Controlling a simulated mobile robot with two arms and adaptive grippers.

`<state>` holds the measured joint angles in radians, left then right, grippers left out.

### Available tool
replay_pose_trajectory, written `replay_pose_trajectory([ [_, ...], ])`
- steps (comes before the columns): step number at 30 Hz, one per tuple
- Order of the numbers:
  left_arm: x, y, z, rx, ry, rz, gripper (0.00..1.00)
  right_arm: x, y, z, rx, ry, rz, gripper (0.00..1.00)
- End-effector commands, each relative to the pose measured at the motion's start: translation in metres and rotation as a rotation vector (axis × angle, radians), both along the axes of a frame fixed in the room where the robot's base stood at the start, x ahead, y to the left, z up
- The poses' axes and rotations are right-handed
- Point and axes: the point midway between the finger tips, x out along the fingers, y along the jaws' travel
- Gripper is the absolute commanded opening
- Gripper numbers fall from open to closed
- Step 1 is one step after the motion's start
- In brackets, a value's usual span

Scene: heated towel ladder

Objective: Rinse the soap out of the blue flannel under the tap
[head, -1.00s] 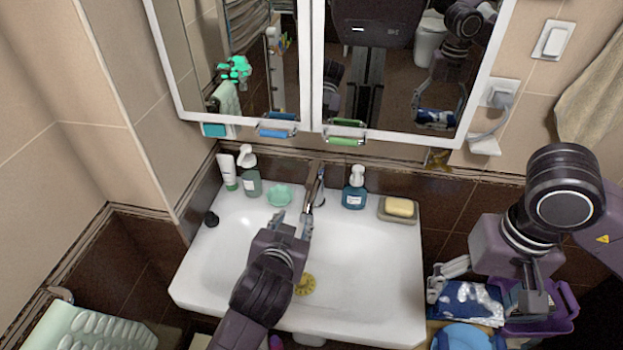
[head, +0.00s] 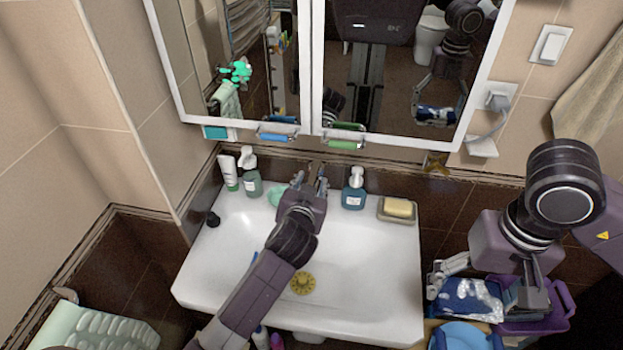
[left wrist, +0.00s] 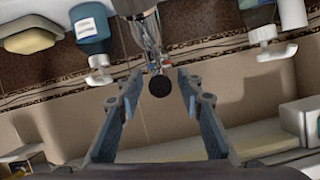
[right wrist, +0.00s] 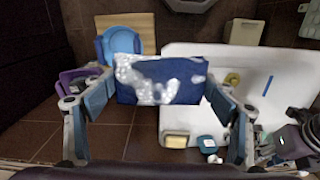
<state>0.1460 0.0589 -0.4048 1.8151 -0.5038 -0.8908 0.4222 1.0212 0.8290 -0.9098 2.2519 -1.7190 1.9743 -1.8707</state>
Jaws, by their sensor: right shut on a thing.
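The blue flannel (head: 470,290) hangs in my right gripper (head: 480,292), off the right side of the basin. In the right wrist view the flannel (right wrist: 185,92) is spread between the fingers, with white suds over its left and middle parts. My left gripper (head: 310,182) is open at the back of the white basin (head: 370,262), over the tap. In the left wrist view the chrome tap (left wrist: 140,32) comes down from the top, and its dark round end (left wrist: 159,86) shows between the open fingers. No running water shows. In the head view my gripper hides most of the tap.
A blue soap bottle (head: 353,190) and a soap dish with yellow soap (head: 398,208) stand right of the tap. A green dish (head: 277,195), pump bottle (head: 251,178) and white tube (head: 229,172) stand left. A purple basket (head: 565,303) and blue basin (head: 462,335) are below the flannel.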

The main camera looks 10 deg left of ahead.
Motion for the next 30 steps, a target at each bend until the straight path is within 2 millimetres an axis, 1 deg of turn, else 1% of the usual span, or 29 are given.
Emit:
replay_pose_trajectory([
  [1,0.0041,0.0009,-0.0013,0.001,0.001,0.001,0.34,0.0,0.0,0.0013,0.0,0.0,0.0,0.54],
  [5,0.01,0.0013,-0.0037,0.001,0.0,0.0,0.34,0.0001,0.0,0.0019,0.0,0.0,0.0,0.54],
  [14,0.0111,0.0013,-0.0049,0.0,0.001,0.0,0.34,0.0001,0.0,0.0018,0.0,0.0,0.0,0.54],
  [23,0.0109,0.0011,-0.0049,0.0,0.001,0.0,0.01,0.0001,-0.0001,0.0018,0.0,0.0,0.0,0.54],
  [30,0.0108,0.0011,-0.005,0.0,0.001,0.0,0.0,0.0001,-0.0001,0.0018,0.0,0.0,0.0,0.54],
])
